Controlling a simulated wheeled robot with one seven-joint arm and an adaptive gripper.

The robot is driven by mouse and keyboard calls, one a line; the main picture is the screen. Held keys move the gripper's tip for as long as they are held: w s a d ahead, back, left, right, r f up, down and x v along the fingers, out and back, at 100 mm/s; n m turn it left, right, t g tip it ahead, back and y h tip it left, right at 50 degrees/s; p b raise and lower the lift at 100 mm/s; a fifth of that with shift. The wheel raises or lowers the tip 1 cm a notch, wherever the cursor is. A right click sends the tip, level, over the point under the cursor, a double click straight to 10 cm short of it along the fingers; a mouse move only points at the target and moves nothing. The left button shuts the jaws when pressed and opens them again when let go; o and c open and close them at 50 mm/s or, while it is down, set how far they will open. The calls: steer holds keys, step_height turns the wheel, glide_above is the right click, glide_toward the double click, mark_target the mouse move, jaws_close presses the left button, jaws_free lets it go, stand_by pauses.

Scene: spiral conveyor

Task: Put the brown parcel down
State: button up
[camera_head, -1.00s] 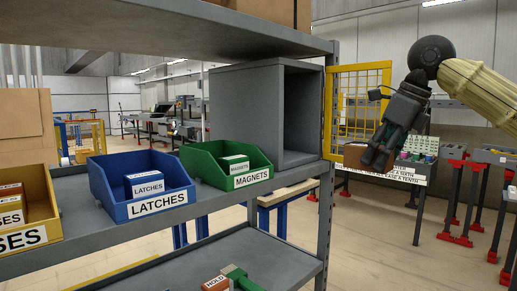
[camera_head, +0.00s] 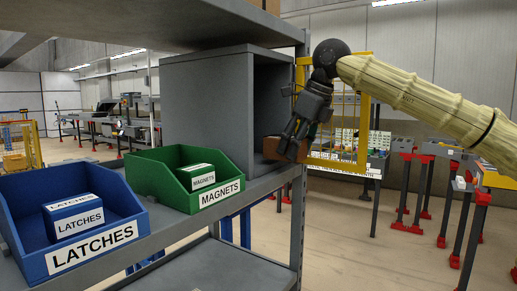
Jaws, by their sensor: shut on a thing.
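The brown parcel (camera_head: 271,148) is at the tips of my gripper (camera_head: 289,149), which is shut on it. The gripper points down and partly covers the parcel's right side. Parcel and gripper are at the right-hand opening of the grey open-sided box (camera_head: 207,108) on the shelf (camera_head: 172,220). The parcel shows low in that opening, near the box's floor. I cannot tell whether it touches the floor or how far inside it is.
A green bin (camera_head: 160,180) labelled MAGNETS and a blue bin (camera_head: 28,220) labelled LATCHES stand left of the grey box. A shelf post (camera_head: 298,225) rises near the gripper. A yellow mesh panel (camera_head: 365,125) stands behind it. Red-footed stands (camera_head: 425,185) are at right.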

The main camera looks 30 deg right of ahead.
glide_above(260, 161)
steer(key=shift+s, duration=0.15)
steer(key=shift+f+b, duration=0.3)
steer(key=shift+f, duration=0.25)
steer(key=shift+w+d+f, duration=0.1)
steer(key=shift+w+f, duration=0.1)
stand_by(0.4)
steer(key=o, duration=1.1)
steer(key=shift+f, duration=0.1)
